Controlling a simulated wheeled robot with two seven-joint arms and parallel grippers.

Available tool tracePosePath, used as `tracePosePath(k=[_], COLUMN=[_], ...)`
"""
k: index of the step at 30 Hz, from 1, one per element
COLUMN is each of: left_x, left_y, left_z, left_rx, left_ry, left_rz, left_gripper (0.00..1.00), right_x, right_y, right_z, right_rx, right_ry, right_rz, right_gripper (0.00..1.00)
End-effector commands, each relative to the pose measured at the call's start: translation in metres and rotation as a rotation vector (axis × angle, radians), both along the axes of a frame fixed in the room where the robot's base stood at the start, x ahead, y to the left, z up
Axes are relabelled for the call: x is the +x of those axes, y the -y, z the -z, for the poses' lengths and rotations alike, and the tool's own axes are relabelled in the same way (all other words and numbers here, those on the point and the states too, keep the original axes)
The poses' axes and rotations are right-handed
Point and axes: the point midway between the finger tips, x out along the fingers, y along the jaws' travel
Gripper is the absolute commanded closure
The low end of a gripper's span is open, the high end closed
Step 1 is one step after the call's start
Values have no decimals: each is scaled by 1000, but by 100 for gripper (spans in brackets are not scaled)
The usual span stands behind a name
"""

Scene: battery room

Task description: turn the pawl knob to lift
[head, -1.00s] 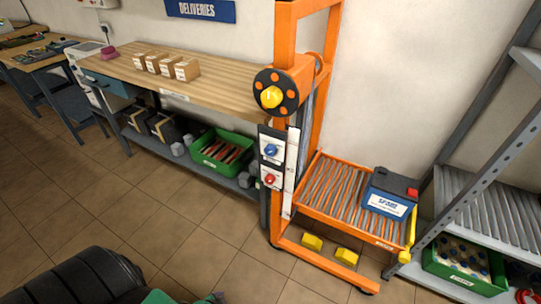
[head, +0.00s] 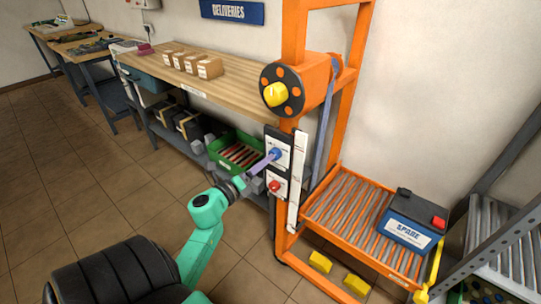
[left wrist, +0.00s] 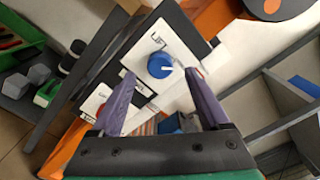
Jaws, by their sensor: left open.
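The blue knob (head: 276,153) sits on the upper white plate of the orange lift's post. In the left wrist view the blue knob (left wrist: 159,64) has a white pointer mark toward the right, and lettering that seems to read LIFT stands beside it. My left gripper (head: 268,159) reaches in from the left, its purple fingers close to the knob. In the left wrist view my left gripper (left wrist: 159,88) is open, with the knob just beyond and between the fingertips; contact cannot be told. My right gripper is out of view.
A red knob (head: 274,186) sits on the plate below. A yellow hub (head: 274,94) is on the winch disc above. A blue battery marked SPARE (head: 411,222) rests on the roller platform (head: 340,219). A wooden bench (head: 220,84) and green crate (head: 226,146) stand left of the post.

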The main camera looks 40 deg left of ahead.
Motion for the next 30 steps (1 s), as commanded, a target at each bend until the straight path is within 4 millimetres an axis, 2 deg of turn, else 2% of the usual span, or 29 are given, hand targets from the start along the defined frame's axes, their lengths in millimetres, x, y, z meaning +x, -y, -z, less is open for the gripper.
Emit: tracePosePath(k=[3, 6, 15, 17, 21, 30], left_x=[26, 38, 43, 43, 43, 42], left_y=[-1, -1, -1, -1, -1, -1], left_z=[-1, 0, 1, 1, 1, 1], left_rx=[-1, -1, -1, -2, -2, -24], left_ry=[2, 1, -2, -2, -2, -1], left_rz=[-1, -1, -1, -1, -1, -3], left_gripper=[21, 21, 21, 44, 98, 100], right_x=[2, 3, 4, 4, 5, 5], right_y=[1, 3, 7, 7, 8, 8], right_z=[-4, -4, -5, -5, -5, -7], right_rx=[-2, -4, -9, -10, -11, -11], right_ry=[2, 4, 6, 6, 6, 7], right_rz=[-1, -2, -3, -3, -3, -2], right_gripper=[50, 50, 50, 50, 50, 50])
